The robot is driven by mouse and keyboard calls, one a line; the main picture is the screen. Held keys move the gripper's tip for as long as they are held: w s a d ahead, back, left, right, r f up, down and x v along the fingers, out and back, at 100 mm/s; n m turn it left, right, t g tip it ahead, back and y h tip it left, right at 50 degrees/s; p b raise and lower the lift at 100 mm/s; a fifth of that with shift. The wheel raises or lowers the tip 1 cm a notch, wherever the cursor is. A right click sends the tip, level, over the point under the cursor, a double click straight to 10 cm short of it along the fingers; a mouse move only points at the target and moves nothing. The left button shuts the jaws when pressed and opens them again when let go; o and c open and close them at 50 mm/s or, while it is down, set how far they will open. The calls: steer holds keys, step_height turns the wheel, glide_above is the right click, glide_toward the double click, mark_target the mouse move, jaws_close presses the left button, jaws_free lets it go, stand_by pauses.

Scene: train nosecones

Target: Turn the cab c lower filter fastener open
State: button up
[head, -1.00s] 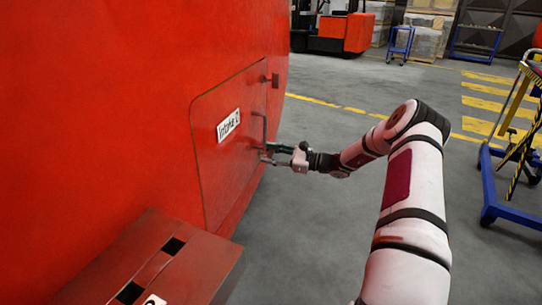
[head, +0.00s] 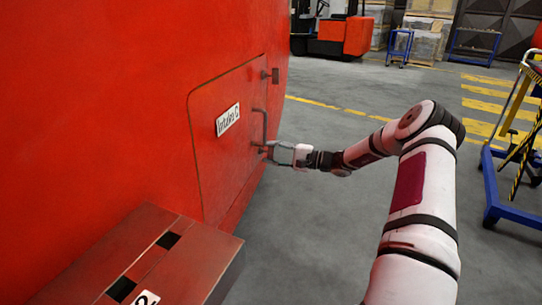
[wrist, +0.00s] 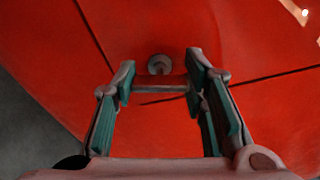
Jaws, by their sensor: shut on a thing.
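The red intake panel (head: 228,155), labelled Intake C, is closed flush in the side of the nosecone in the head view. A vertical grab handle (head: 265,124) and an upper fastener (head: 275,76) sit near its right edge. My gripper (head: 268,150) is at the panel's lower right edge, just below the handle, and hides the lower fastener there. In the wrist view, the lower fastener (wrist: 160,65) shows as a round grey boss with a crossbar (wrist: 160,88) spanning between the fingertips. My gripper (wrist: 162,82) is shut on it.
A dark red box-like step (head: 150,255) juts out below the panel at the lower left. A blue trolley (head: 505,185) stands at the right. A forklift (head: 335,35) is at the back. The grey floor between is clear.

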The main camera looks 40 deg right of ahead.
steer(key=shift+f+n+b, duration=0.1)
steer(key=shift+n+b, duration=0.55)
steer(key=shift+n, duration=0.95)
steer(key=o, duration=1.2)
steer(key=v, duration=1.2)
steer(key=shift+d, duration=0.1)
